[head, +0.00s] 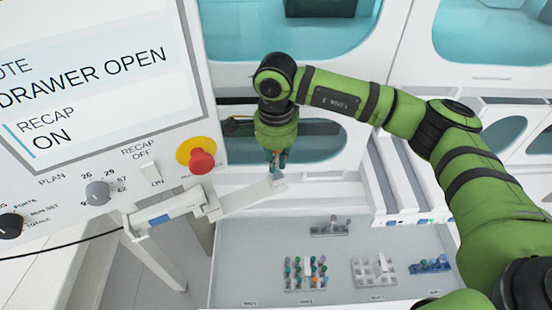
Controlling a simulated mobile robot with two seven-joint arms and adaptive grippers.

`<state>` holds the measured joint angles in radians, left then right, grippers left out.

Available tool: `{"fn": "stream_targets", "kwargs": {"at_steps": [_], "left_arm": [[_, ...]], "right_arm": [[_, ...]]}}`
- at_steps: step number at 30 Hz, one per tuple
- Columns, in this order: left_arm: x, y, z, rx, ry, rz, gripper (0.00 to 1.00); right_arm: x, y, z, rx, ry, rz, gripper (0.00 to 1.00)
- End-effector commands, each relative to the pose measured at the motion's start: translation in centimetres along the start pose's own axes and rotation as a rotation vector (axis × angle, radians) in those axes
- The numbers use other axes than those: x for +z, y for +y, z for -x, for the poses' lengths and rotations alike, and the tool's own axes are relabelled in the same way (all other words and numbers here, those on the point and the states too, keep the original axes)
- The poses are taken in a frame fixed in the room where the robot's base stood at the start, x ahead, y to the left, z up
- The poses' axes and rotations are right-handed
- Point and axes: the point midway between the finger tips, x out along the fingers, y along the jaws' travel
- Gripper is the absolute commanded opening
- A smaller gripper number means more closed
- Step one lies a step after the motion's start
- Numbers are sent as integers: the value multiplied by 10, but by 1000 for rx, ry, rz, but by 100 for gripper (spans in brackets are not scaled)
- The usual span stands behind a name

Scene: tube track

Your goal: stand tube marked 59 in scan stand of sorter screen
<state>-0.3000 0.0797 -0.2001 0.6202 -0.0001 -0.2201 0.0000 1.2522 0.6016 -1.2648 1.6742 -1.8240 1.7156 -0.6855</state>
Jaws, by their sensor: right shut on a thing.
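My right gripper (276,155) points down right of the sorter screen (95,75). It is shut on a small tube (277,172), mostly hidden by the fingers; its mark is too small to read. Directly below is the outer end of a pale bracket (240,199) that reaches out beneath the screen and looks like the scan stand. The tube's lower end is at or just above this bracket end; I cannot tell whether they touch. My left gripper is not in view.
The screen panel reads "DRAWER OPEN" and "RECAP ON". A red stop button (202,161) sits close left of my gripper. Below, an open grey drawer (240,265) holds a rack of several tubes (306,273), a pale rack (373,272) and a blue rack (430,264).

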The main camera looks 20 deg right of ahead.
Motion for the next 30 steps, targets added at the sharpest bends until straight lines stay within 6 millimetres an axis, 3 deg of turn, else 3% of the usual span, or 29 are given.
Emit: {"fn": "stream_targets", "kwargs": {"at_steps": [13, 14, 15, 30], "left_arm": [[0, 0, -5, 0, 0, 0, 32], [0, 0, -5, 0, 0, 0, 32], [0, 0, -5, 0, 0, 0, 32], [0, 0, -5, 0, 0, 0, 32]], "right_arm": [[0, 0, -4, 0, 0, 0, 0], [0, 0, -4, 0, 0, 0, 26], [0, 0, -4, 0, 0, 0, 41], [0, 0, -4, 0, 0, 0, 41]]}}
